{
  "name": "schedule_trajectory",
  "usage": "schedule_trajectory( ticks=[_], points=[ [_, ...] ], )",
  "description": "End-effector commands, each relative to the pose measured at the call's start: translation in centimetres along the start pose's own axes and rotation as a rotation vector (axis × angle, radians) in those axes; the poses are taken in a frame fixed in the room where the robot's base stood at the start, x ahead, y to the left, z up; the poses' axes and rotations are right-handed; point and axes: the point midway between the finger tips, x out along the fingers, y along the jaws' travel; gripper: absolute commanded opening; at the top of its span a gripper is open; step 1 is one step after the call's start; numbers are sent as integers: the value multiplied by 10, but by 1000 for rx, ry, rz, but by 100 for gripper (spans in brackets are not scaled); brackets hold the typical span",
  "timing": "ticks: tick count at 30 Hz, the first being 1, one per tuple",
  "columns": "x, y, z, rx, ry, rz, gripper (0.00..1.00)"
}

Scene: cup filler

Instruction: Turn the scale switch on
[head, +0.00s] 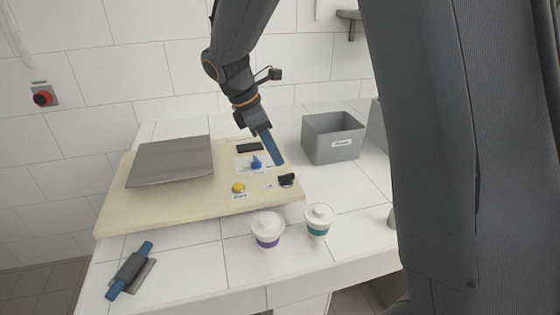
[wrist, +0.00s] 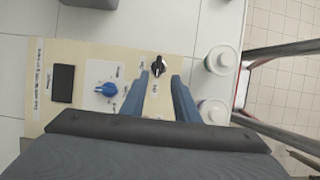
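The scale is a beige board with a square metal plate (head: 170,162) on its left part. On its right part are a blue knob (head: 256,162), a black rotary switch (head: 286,180) and a yellow button (head: 238,188). My gripper (head: 277,161) has blue fingers and points down above the board, near the black switch. In the wrist view my gripper (wrist: 159,78) is open and empty. The black switch (wrist: 158,66) shows between and just beyond its fingertips, with no clear contact. The blue knob (wrist: 106,90) lies left of the fingers. The small labels are unreadable.
Two lidded cups, one purple-banded (head: 267,241) and one green-banded (head: 317,232), stand before the board. A grey bin (head: 333,150) stands behind right. A blue-handled tool (head: 131,270) lies front left. A red button (head: 42,97) is on the wall. A black display (head: 250,147) is on the board.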

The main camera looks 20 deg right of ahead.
Motion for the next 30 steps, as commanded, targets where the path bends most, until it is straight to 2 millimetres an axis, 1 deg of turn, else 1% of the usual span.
schedule_trajectory(
  ticks=[2,5,12,18,22,29,30],
  points=[
    [3,0,0,-1,-1,-1,28],
    [13,-1,2,2,-2,-5,28],
    [50,-1,5,6,-1,-7,28],
    [72,-1,3,5,0,-4,28],
    [78,-1,3,4,0,-3,28],
    [79,0,1,3,0,-1,28],
    [79,0,1,3,0,-1,25]
  ],
)
